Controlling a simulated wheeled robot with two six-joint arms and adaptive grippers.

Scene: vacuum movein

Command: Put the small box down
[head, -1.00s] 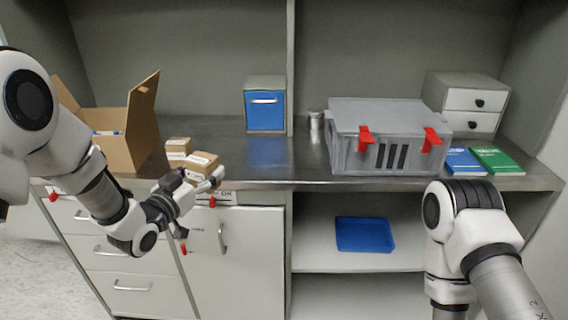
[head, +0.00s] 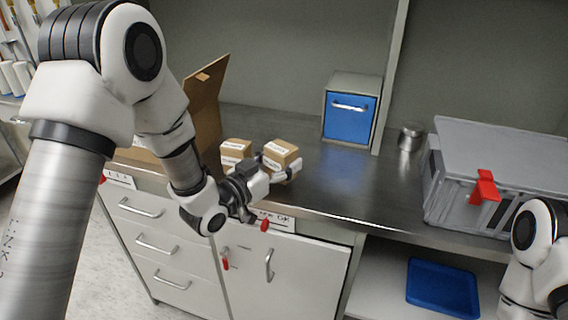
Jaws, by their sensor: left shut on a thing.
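A small brown box (head: 281,154) with a white label is between the fingers of my left gripper (head: 280,172), which is shut on it. It is at the front part of the metal counter (head: 335,185); I cannot tell whether its underside touches the counter. A second small brown box (head: 236,151) with a label stands on the counter just to its left, behind the gripper. My right arm shows at the lower right edge, but its gripper is out of view.
A large open cardboard box (head: 207,105) stands at the left, partly behind my left arm. A blue-fronted drawer unit (head: 350,115), a metal can (head: 410,137) and a grey crate (head: 490,165) with red latches stand on the counter. A blue tray (head: 443,286) lies on the shelf below.

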